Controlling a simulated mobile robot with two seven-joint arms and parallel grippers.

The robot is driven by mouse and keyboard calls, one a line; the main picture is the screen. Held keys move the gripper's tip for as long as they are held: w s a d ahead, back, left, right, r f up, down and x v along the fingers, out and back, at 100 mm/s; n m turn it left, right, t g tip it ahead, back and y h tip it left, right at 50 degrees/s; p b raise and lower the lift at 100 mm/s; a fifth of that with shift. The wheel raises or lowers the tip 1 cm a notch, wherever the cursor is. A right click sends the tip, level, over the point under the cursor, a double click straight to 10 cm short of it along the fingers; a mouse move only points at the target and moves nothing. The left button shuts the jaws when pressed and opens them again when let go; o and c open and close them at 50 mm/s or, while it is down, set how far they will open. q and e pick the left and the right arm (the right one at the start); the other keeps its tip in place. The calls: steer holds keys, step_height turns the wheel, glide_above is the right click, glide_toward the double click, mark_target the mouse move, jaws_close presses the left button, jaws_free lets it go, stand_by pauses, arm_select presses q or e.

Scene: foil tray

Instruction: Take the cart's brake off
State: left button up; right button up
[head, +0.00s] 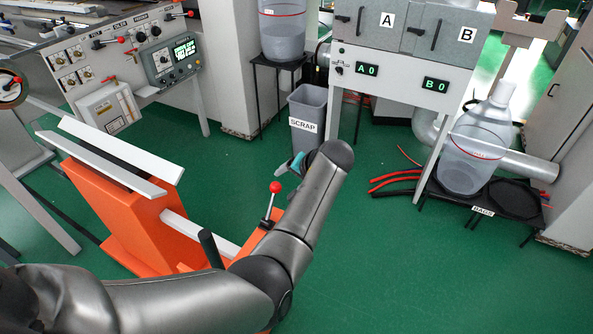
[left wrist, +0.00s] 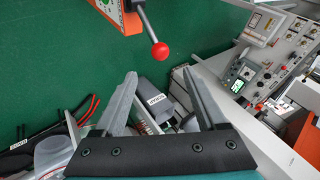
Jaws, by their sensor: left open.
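The orange cart (head: 135,218) stands at the left in the head view, with pale rails on top. A lever with a red ball knob (head: 275,187) rises from its low orange part, leaning slightly; I take it for the brake lever. In the left wrist view the red knob (left wrist: 160,51) shows beyond the fingertips, not between them. My left gripper (head: 290,165) is mostly hidden behind my own arm in the head view, a little beyond the knob. In the left wrist view my left gripper (left wrist: 160,78) is open and empty. My right gripper is out of view.
A grey scrap bin (head: 307,115) stands beyond my left gripper. A control panel (head: 115,60) is at the back left, and a hopper unit (head: 400,65) is at the back. Red hoses (head: 395,180) lie on the floor at right. Green floor is clear around the cart's right side.

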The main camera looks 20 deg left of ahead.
arm_select(q)
steer(key=shift+v, duration=1.5)
steer(key=shift+f, duration=0.1)
steer(key=s+d+f+m+h+b, duration=0.1)
steer(key=s+f, duration=0.5)
steer(key=f, duration=0.4)
steer(key=s+d+f+m+g+h+b, duration=0.1)
steer(key=s+d+f+h, duration=0.1)
steer(key=s+f, duration=0.6)
steer(key=s+d+f+m+h+b, duration=0.15)
steer(key=s+f, duration=0.25)
steer(key=f, duration=0.9)
steer(key=s+f, duration=0.4)
steer(key=s, duration=0.6)
steer(key=s+a+f+g+h+b, duration=0.1)
steer(key=s+f, duration=0.4)
steer(key=s, duration=0.5)
steer(key=s+f+n+g+h+b, duration=0.1)
steer(key=s+f, duration=0.3)
steer(key=s, duration=0.6)
steer(key=shift+s+a+f, duration=0.3)
steer(key=shift+a+f, duration=0.05)
